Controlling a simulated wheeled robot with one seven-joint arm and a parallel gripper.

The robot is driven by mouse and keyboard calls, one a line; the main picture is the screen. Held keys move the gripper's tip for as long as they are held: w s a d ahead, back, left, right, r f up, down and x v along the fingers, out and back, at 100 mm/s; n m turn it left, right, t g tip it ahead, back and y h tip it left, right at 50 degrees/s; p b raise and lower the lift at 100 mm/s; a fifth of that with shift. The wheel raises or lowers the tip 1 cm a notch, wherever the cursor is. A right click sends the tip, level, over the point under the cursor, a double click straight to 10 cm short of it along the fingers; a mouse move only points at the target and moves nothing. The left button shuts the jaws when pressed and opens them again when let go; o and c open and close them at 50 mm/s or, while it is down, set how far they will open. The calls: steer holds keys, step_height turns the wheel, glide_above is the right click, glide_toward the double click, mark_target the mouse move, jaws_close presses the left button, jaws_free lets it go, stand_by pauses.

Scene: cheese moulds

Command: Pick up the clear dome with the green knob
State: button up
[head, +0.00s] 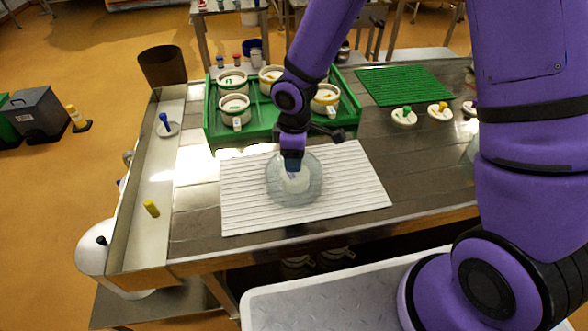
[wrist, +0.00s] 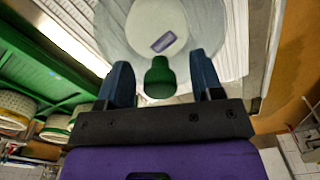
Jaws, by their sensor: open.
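The clear dome (head: 309,194) stands on a white ribbed mat (head: 350,190), over a pale round piece with a small purplish label. In the wrist view the dome (wrist: 215,20) fills the top middle, and its green knob (wrist: 159,80) shows between my two fingers. My gripper (wrist: 161,68) is open, with a finger on either side of the knob and gaps visible on both sides. In the head view my gripper (head: 292,164) is right above the dome and hides the knob.
A green tray (head: 213,128) with several white moulds stands just behind the mat. A green ribbed mat (head: 403,86) and small lids with green (head: 406,113) and yellow knobs lie at the back right. Blue-knobbed (head: 165,123) and yellow (head: 151,208) items lie at left. The steel counter beside the white mat is clear.

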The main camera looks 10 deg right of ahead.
jaws_close()
steer(key=shift+r, duration=0.15)
step_height(320, 180, up, 10)
steer(key=shift+f, duration=0.15)
steer(key=shift+d, duration=0.1)
